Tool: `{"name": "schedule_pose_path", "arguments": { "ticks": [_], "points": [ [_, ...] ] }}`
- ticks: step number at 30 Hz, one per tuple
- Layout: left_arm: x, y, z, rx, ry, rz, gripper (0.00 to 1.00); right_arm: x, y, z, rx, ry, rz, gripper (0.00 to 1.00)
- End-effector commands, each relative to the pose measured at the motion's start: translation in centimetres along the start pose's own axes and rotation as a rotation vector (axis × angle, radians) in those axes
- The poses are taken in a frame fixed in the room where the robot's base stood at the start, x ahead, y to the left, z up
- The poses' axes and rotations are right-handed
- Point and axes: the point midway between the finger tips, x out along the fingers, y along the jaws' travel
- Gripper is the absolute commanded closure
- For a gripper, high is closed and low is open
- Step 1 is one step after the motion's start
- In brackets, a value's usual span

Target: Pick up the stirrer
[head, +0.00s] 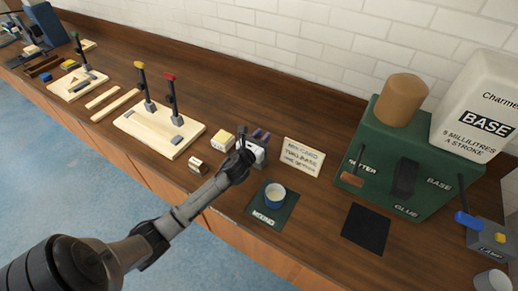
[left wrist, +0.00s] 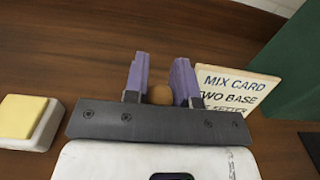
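My left gripper (head: 262,136) reaches in over the middle of the bench, between the yellow-topped block and the mix card. In the left wrist view its two purple fingers (left wrist: 160,75) stand apart, with a rounded brown end (left wrist: 160,95) between them. This may be the stirrer's end; the rest of it is hidden behind the gripper bar. I cannot tell whether the fingers touch it. In the head view I cannot make out the stirrer near the gripper.
The mix card (head: 302,156) stands just right of the gripper. The yellow-topped block (head: 222,140) is at left. A green dispenser box (head: 410,160) is farther right.

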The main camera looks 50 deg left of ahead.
Motion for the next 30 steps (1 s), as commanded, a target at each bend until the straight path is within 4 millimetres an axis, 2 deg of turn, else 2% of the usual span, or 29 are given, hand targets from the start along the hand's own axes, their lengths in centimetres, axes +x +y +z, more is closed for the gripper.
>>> {"name": "schedule_pose_path", "arguments": {
  "ticks": [1,6,14,17,24,30],
  "points": [
    [0.0,0.0,0.0,0.000,0.000,0.000,0.80,0.0,0.0,0.0,0.001,0.000,-0.001,1.00],
    [0.0,0.0,0.0,0.000,0.000,0.000,0.96,0.0,-0.1,0.0,0.005,0.001,-0.004,1.00],
    [0.0,0.0,0.3,0.001,-0.001,0.000,0.96,-0.1,-0.2,-0.1,0.008,0.002,-0.007,1.00],
    [0.0,0.1,1.5,0.004,-0.003,0.000,0.96,-0.5,-0.2,-0.2,0.008,0.002,-0.006,1.00],
    [0.0,0.1,5.8,0.006,-0.004,-0.002,0.96,-1.6,-0.1,-0.5,0.006,0.001,-0.005,1.00],
    [0.0,0.1,8.5,0.003,-0.002,0.000,0.96,-2.0,0.1,-0.7,0.001,0.000,0.000,1.00]
  ]
}}
